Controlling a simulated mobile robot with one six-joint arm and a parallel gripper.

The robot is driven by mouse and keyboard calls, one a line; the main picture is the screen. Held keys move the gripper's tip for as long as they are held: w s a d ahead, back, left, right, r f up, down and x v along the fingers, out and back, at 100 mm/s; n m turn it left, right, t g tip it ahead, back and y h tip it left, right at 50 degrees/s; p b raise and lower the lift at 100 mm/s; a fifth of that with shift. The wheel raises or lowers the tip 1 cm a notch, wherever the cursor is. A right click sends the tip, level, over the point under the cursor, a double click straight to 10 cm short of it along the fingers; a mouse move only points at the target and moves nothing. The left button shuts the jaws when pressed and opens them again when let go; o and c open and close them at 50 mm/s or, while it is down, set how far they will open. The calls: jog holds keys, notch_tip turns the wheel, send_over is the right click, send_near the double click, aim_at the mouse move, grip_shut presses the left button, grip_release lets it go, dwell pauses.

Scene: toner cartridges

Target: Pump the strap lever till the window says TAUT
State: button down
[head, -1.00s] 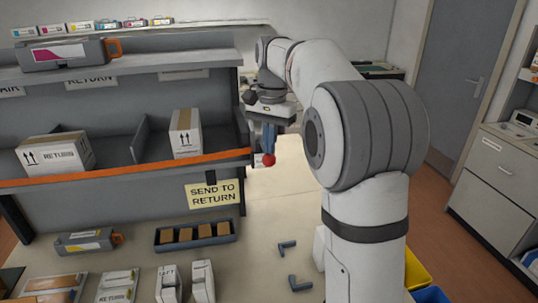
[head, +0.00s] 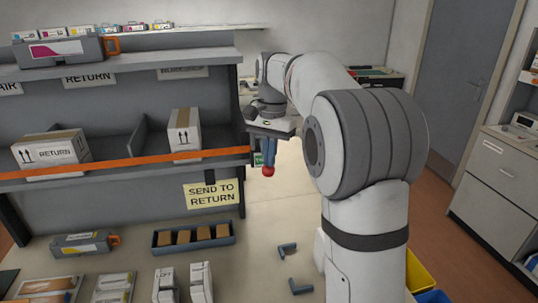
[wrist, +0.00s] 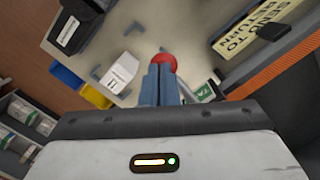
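The strap lever's red ball knob (head: 268,171) shows at the right end of the shelf front, just below my gripper's blue fingertips; it also shows in the wrist view (wrist: 163,62). My gripper (head: 266,163) points down with its fingers together, only a thin dark line between them in the wrist view (wrist: 161,68). The fingertips overlap the knob and seem to touch its top. The window (head: 257,158) is green beside the fingers. In the wrist view the window (wrist: 205,91) shows green with part of its lettering, starting "TA"; the rest is covered.
The orange strap (head: 130,162) runs across the shelf front before two RETURN boxes (head: 50,154) (head: 184,130). A yellow SEND TO RETURN sign (head: 212,193) hangs below. A tray of brown blocks (head: 160,240) and cartridges lie on the bench, which has clear room under my gripper.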

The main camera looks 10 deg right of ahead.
jog(key=shift+w+d+r+p, duration=0.2)
jog(key=shift+r+p, duration=0.15)
jog(key=shift+p, duration=0.3)
jog(key=shift+w+d+r+p, duration=0.15)
jog(key=shift+w+d+p, duration=0.55)
jog(key=shift+w, duration=0.25)
notch_tip(320, 180, up, 8)
jog(key=shift+w+d+b, duration=0.25)
jog(key=shift+w+b, duration=0.05)
jog(key=shift+b, duration=0.1)
dwell(0.7)
